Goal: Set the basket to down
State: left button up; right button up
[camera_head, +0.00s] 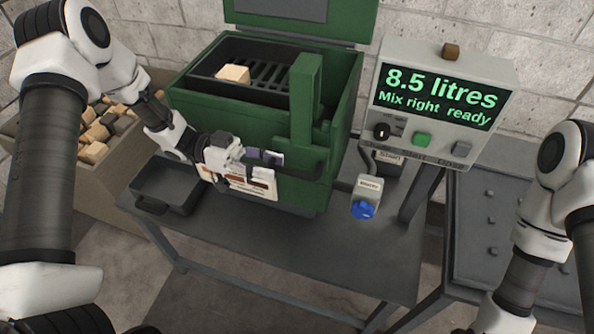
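The green machine (335,125) stands on the grey table with its lid raised. Inside its open top is a dark slatted basket (270,75) with a pale block (233,74) in it. A black handle bar (310,172) runs along the machine's front, below a green upright. My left gripper (268,158) is at the front face, beside the left part of this bar and over a pale label plate (258,185). Its fingers are small and partly hidden, so I cannot tell whether they grip the bar. My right arm is at the right edge; its gripper is out of view.
A control box (440,95) reads "8.5 litres, Mix right ready", with a knob and buttons. A dark tray (165,185) sits at left, beside a bin (60,165) of blocks. The table's front is clear.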

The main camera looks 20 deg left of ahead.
aim_at(293, 173)
pick_arm(q)
jog(key=d+p, duration=0.1)
jog(key=d, duration=0.4)
jog(key=shift+s+d, duration=0.1)
jog(key=shift+d, duration=0.3)
jog(key=shift+a+f, duration=0.1)
jog(key=shift+f, duration=0.05)
jog(key=shift+a, duration=0.1)
grip_shut()
notch_tip(293, 173, down, 13)
jog(key=b, duration=0.9)
jog(key=shift+f, duration=0.2)
grip_release()
